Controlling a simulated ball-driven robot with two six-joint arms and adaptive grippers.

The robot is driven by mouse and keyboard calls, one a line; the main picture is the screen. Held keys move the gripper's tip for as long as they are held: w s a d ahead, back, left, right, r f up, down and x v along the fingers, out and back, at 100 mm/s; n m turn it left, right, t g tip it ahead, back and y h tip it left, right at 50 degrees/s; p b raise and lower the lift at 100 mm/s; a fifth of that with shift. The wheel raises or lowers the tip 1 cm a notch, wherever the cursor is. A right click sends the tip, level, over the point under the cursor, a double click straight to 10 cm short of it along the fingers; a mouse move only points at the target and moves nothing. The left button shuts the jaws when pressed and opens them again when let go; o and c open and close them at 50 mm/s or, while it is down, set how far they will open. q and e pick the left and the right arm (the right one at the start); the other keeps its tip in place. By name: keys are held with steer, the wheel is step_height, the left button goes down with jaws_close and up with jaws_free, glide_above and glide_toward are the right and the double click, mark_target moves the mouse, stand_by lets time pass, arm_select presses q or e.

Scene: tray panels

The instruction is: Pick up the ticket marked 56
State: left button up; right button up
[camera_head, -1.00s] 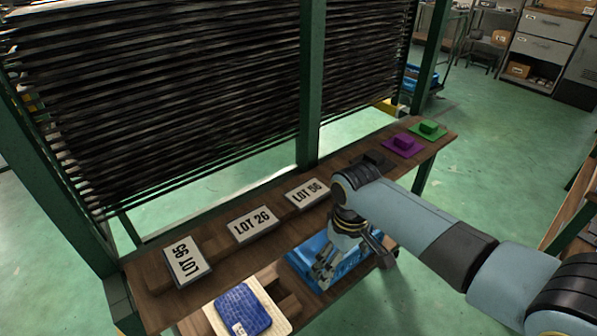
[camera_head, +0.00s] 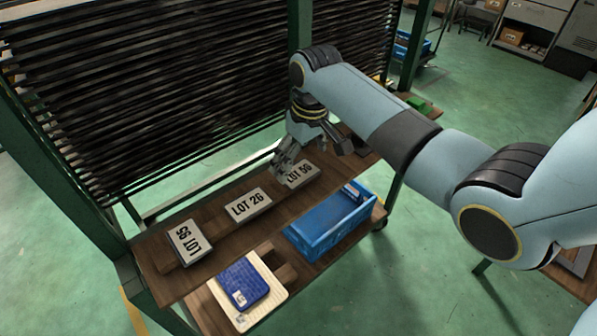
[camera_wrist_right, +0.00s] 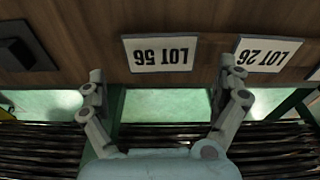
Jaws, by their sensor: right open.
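The ticket marked LOT 56 (camera_head: 301,175) is a pale plate with dark print, lying on the brown wooden shelf. In the head view its upper left part is covered by my right gripper (camera_head: 283,163), which is over it. In the right wrist view the ticket (camera_wrist_right: 159,54) lies flat and whole between the tips of my open right gripper (camera_wrist_right: 163,72). The jaws hold nothing. My left gripper is not in view.
Similar tickets LOT 26 (camera_head: 248,205) and LOT 95 (camera_head: 188,242) lie to the left. In front are a blue crate (camera_head: 312,246) and a blue pad (camera_head: 243,281) on a beige board. Dark slatted racks (camera_head: 170,90) stand behind. A dark block (camera_wrist_right: 20,52) sits beyond LOT 56.

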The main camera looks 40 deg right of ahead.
mark_target(298, 173)
steer(key=shift+w+a+f, duration=0.1)
steer(key=shift+w+f, duration=0.1)
steer(key=shift+f, duration=1.35)
steer(key=c, duration=0.9)
steer(key=shift+r, duration=0.15)
